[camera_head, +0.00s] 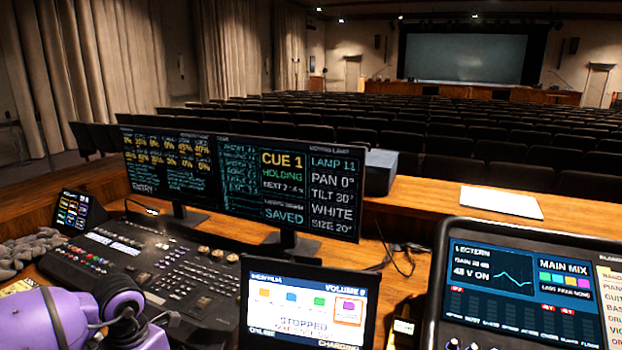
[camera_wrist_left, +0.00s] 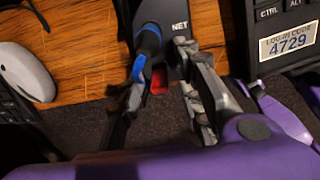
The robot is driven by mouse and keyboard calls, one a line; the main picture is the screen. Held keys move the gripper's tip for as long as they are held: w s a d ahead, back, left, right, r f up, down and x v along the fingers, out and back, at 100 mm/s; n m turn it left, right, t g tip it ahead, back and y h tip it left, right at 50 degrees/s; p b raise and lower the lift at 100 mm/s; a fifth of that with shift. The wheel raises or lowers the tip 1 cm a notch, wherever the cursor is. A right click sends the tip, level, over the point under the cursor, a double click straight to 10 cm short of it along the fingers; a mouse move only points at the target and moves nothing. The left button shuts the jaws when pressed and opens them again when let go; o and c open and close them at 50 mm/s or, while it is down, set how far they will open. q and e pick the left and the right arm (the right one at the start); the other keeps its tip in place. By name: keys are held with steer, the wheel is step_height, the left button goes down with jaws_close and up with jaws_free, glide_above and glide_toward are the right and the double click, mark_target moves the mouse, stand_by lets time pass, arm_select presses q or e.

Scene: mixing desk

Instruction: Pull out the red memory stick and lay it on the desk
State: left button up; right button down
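The red memory stick shows only as a small red patch (camera_wrist_left: 159,80) in the left wrist view, by the lower edge of a dark device marked NET (camera_wrist_left: 177,27). I cannot tell how far it is plugged in, and much of it is hidden. My left gripper (camera_wrist_left: 162,88) has its two grey fingers apart, one on either side of the red patch, with a visible gap. The stick and the left fingertips are not visible in the head view; only my purple arm shows at the lower left. My right gripper is in neither view.
A black-and-blue plug (camera_wrist_left: 149,44) sits right beside the fingers. A pale mouse (camera_wrist_left: 25,72) lies on the wooden desk at left; a label reading 4729 (camera_wrist_left: 288,42) is at right. The head view shows a lighting console (camera_head: 160,275), monitors (camera_head: 240,180) and a mixer (camera_head: 520,290).

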arm_select(q)
steer(key=shift+c, duration=0.5)
jaws_close()
steer(key=c, duration=0.7)
jaws_free()
steer(key=o, duration=1.5)
steer(key=shift+o, duration=0.2)
step_height(320, 180, up, 12)
